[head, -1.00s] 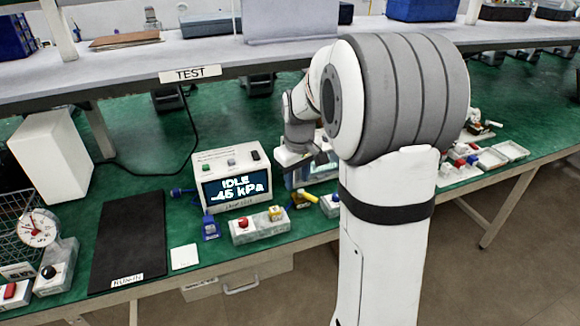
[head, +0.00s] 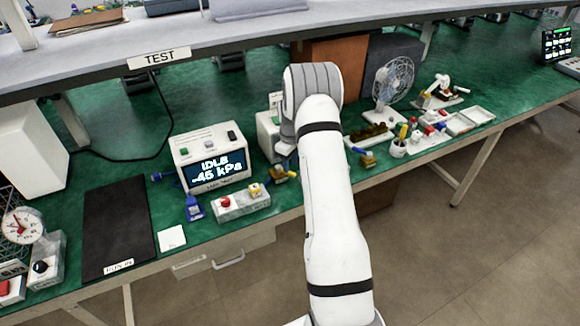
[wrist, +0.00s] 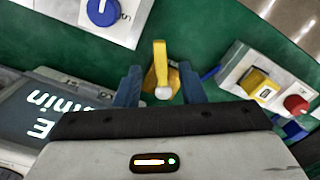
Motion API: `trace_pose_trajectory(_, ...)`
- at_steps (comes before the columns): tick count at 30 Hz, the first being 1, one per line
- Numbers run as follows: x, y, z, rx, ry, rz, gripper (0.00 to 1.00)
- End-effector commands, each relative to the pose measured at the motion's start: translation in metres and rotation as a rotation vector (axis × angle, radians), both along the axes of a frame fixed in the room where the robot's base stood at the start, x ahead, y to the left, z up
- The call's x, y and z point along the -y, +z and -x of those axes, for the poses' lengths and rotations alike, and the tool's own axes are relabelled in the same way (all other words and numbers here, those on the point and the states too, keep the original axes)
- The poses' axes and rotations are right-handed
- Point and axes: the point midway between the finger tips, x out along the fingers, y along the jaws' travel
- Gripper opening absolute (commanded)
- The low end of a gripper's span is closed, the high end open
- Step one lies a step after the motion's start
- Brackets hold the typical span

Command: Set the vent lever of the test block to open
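The grey test block (head: 232,208) sits at the bench's front edge with a red knob (head: 225,201) and a yellow lever-like part (head: 254,190) on top. In the wrist view the block (wrist: 239,72) is at the right, with the yellow part (wrist: 259,85) and the red knob (wrist: 297,105). No position marks on it are readable. My gripper (wrist: 160,76) is open, its blue fingers on either side of a separate yellow piece (wrist: 160,60) with a pale round end. Whether they touch it is unclear. In the head view my arm hides the fingers.
The display box (head: 213,160) reads IDLE -45 kPa behind the block. A blue round knob (wrist: 102,12) on a white block is at the wrist view's upper left. A black mat (head: 115,230) lies left, a fan (head: 390,85) and small parts right. A shelf (head: 200,45) overhangs the back.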

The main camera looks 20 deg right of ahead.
Motion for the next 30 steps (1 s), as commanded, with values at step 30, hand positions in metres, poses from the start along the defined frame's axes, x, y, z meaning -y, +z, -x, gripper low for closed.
trace_pose_trajectory(30, -0.002, -0.033, 0.0, 0.0, 0.001, 0.0, 0.0)
